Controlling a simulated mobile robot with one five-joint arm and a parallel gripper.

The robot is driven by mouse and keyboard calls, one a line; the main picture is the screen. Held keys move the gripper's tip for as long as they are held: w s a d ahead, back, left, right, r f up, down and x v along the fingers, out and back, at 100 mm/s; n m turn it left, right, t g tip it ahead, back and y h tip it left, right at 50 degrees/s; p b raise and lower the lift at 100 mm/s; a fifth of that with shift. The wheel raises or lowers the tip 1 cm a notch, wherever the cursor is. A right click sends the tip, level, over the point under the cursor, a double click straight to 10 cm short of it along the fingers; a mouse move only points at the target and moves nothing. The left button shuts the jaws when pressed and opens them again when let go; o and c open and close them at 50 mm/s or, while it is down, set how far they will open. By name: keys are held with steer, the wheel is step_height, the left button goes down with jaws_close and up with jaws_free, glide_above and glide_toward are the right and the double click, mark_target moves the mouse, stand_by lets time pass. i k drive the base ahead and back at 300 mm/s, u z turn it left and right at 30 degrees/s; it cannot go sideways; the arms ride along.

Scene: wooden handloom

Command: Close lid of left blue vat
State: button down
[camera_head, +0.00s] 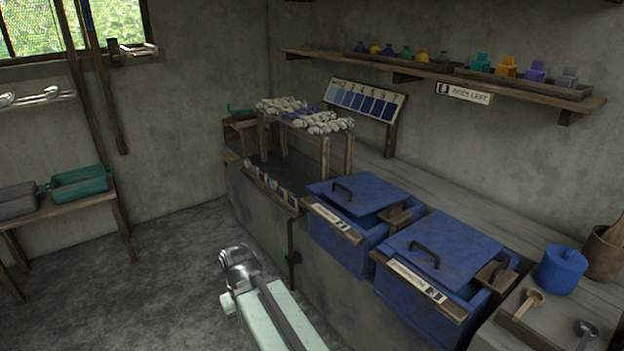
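The left blue vat (335,240) is set into the long counter, with a wooden strip and a white label on its front. Its flat blue lid (372,192) has a dark handle (343,191) and lies over the top. A dark gap shows under the lid's front right edge, so it does not look flush; how far it is raised is hard to tell. My gripper (238,262) is at the lower middle, left of the vat and apart from it, over the floor in the picture. Its fingers are not clear, and I see nothing held.
A right blue vat (408,291) with its own lid (440,250) stands beside the left one. Wooden blocks sit at the vats' right sides. A rack with yarn skeins (306,116) stands behind on the counter. The floor (165,270) at left is clear.

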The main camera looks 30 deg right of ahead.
mark_target(361, 194)
steer(key=u, duration=0.25)
steer(key=i, duration=1.3)
steer(key=z, duration=0.55)
